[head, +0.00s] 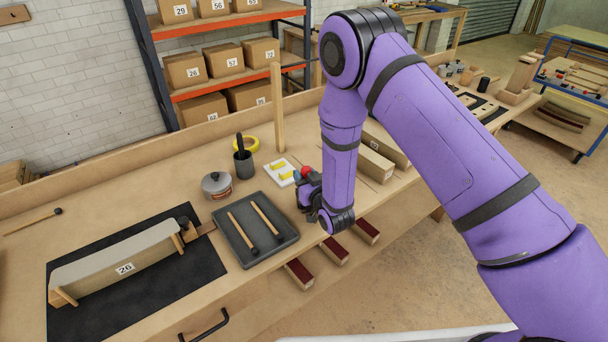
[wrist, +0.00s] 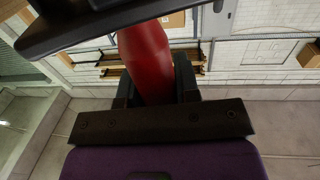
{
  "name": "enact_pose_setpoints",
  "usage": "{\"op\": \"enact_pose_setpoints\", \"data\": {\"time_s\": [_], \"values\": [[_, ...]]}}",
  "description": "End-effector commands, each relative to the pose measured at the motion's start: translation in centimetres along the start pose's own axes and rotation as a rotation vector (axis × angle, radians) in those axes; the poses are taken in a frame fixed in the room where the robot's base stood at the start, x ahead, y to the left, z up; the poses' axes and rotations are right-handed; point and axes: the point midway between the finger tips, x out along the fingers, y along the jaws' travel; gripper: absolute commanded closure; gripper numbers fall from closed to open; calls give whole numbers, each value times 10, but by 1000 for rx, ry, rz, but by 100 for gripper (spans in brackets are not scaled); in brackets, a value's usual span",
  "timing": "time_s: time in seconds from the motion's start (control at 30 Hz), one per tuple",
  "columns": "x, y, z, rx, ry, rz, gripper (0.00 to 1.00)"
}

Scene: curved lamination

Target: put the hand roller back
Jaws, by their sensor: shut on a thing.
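My gripper (head: 308,192) is over the workbench, beside the right edge of the dark grey tray (head: 222,240). It is shut on a red handle, which I take for the hand roller (wrist: 146,62). In the wrist view, the red handle stands between the two dark fingers. In the head view, only a small red part of the roller (head: 305,171) shows above the gripper. A dark flat shape (wrist: 85,28) crosses the top left of the wrist view; I cannot tell what it is. The tray holds two wooden-handled tools (head: 243,233) with dark heads.
A tin (head: 217,186), a dark cup (head: 244,165) and a white plate with yellow pieces (head: 283,172) stand behind the tray. A curved form marked 26 (head: 120,265) lies on a black mat (head: 75,318) at left. A wooden post (head: 277,105) stands behind.

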Motion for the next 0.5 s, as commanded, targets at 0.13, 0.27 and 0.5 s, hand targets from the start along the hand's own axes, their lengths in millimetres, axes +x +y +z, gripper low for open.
{"op": "enact_pose_setpoints", "data": {"time_s": [0.13,0.27,0.5], "values": [[-4,-1,10,1,-22,-1,100],[-4,-1,10,0,-24,-1,45],[-4,-1,10,0,-23,-1,45]]}}
